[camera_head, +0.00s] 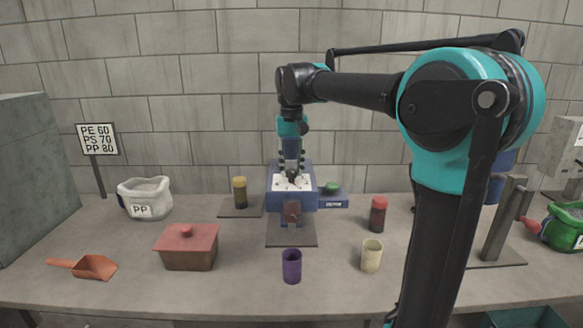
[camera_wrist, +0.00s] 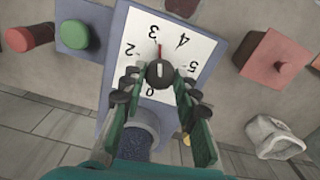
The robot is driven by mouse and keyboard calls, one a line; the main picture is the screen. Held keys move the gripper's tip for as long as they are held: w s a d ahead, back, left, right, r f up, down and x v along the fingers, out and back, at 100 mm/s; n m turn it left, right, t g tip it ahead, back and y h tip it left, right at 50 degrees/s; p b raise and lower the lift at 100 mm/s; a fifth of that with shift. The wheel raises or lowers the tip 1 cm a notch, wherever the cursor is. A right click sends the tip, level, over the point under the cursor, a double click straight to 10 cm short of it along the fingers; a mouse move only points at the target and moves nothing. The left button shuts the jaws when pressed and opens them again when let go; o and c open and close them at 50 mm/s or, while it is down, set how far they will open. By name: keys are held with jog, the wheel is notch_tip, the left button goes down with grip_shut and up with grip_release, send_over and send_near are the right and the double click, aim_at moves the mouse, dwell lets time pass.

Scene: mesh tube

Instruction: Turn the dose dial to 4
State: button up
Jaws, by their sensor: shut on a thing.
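The dose dial is a dark round knob (camera_wrist: 160,74) on a white numbered plate (camera_wrist: 205,47), on the blue machine (camera_head: 306,172) at the back middle of the bench. Its red pointer line (camera_wrist: 159,50) in the wrist view points between 3 and 4, closer to 3. My gripper (camera_wrist: 158,76) comes down from above, with its two fingers shut on the knob from both sides. In the head view my gripper (camera_head: 293,178) covers part of the plate and the knob is hard to make out. The 1 is hidden in the wrist view.
A green button (camera_head: 332,186) is beside the machine. A purple cup (camera_head: 292,267), a cream cup (camera_head: 371,256), a red-lidded jar (camera_head: 378,214) and a red-lidded box (camera_head: 189,248) stand around. A sign (camera_head: 98,139) lists PE 60, PS 70, PP 80.

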aim_at(291, 171)
jog(key=m, duration=0.4)
jog(key=shift+m, duration=2.1)
jog(key=o, duration=1.2)
jog(key=shift+c, duration=0.2)
jog(key=shift+r, duration=0.1)
notch_tip(291, 171, up, 12)
